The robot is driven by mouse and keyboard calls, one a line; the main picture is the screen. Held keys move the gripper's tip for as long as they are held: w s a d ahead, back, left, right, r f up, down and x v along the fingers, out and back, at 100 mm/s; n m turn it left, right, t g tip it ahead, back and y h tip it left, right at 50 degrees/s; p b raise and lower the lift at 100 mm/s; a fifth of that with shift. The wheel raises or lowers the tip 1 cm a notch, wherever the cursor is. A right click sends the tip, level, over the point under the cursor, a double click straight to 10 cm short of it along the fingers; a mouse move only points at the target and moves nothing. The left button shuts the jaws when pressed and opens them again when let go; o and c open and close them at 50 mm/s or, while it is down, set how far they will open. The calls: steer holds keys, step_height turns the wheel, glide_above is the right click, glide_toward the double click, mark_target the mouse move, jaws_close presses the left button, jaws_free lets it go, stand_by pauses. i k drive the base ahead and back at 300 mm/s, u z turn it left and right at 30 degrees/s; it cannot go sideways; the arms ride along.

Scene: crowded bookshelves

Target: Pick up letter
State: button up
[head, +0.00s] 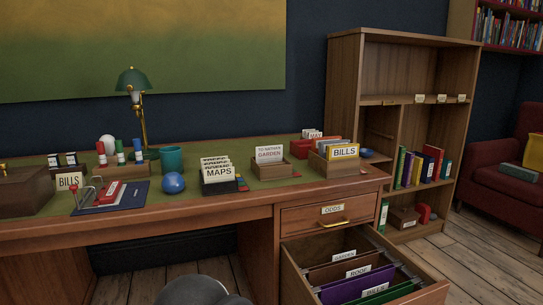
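A white card reading "TO NATHAN" and "GARDEN" (268,152) stands upright in a small wooden box (271,175) on the desk, right of the middle. It looks like the letter; its lower part is hidden by the box front. My gripper does not show in the head view. A dark grey rounded shape at the bottom edge may be part of my arm, but I cannot tell.
A BILLS card box (337,167) stands right of the letter, MAPS cards (218,176) left. A blue ball (173,183), teal cup (171,159) and green lamp (133,80) stand farther left. Below, an open file drawer (290,272) juts out. A bookcase (344,70) stands behind right.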

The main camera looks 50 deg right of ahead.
mark_target(264, 154)
steer(key=z, duration=0.6)
steer(key=i, duration=0.55)
steer(key=z, duration=0.7)
